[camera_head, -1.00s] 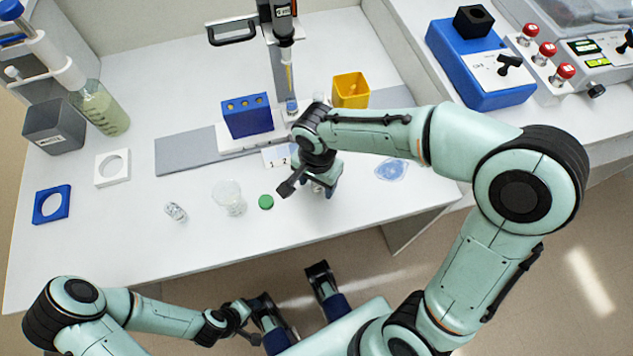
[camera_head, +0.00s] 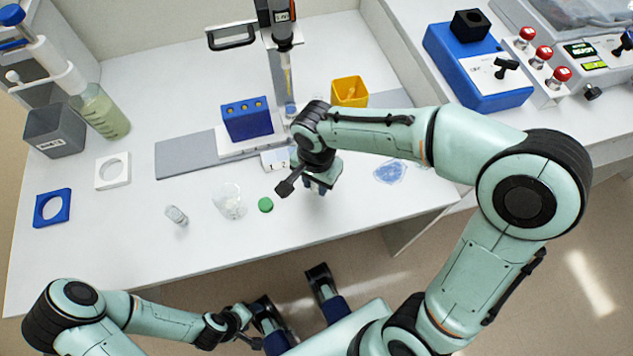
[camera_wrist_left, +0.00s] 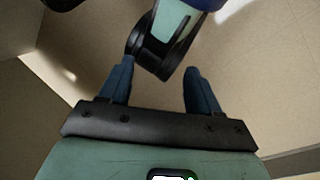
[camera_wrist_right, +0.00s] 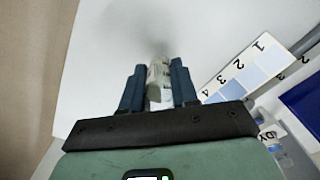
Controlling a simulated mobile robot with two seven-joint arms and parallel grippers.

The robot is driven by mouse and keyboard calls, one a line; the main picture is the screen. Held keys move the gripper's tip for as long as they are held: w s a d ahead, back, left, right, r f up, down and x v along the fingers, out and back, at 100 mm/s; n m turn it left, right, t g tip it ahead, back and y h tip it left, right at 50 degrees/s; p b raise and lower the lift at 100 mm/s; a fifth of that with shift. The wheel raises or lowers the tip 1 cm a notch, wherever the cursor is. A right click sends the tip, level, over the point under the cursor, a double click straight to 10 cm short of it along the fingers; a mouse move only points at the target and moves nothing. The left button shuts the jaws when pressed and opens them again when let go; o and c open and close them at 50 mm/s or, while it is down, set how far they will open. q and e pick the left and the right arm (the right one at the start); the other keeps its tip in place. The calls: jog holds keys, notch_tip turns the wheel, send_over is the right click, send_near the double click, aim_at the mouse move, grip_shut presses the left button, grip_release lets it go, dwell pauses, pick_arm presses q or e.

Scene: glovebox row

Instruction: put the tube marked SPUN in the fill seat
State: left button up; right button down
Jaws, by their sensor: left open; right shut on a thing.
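My right gripper (camera_head: 318,190) is over the table's front middle, right of the green cap. In the right wrist view its fingers (camera_wrist_right: 157,78) are shut on a small pale tube (camera_wrist_right: 158,80); its marking is not legible. My arm mostly hides the tube in the head view. My left gripper (camera_wrist_left: 158,82) is open and empty, in front of the table above the floor. A tall dispenser (camera_head: 282,40) stands at the back, its nozzle above a small clear part (camera_head: 290,108). I cannot tell whether that is the fill seat.
A blue rack (camera_head: 246,118), a numbered strip (camera_wrist_right: 240,70) and a yellow bin (camera_head: 349,92) are near the gripper. A clear vial (camera_head: 176,215), a clear dish (camera_head: 229,201) and a green cap (camera_head: 265,204) lie left of it. A blue machine (camera_head: 478,70) stands right.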

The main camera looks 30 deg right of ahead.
notch_tip(320, 180, up, 6)
jog(key=shift+f+p, duration=0.25)
jog(key=shift+p, duration=0.45)
pick_arm(q)
jog(key=shift+g, duration=0.6)
jog(key=s+r+p, duration=0.1)
jog(key=r, duration=0.1)
jog(key=s+d+r+p, duration=0.1)
jog(key=s+r+p, duration=0.1)
jog(key=shift+s+r, duration=0.1)
jog(key=shift+r, duration=0.15)
pick_arm(e)
notch_tip(320, 180, up, 13)
pick_arm(q)
jog(key=shift+a, duration=0.15)
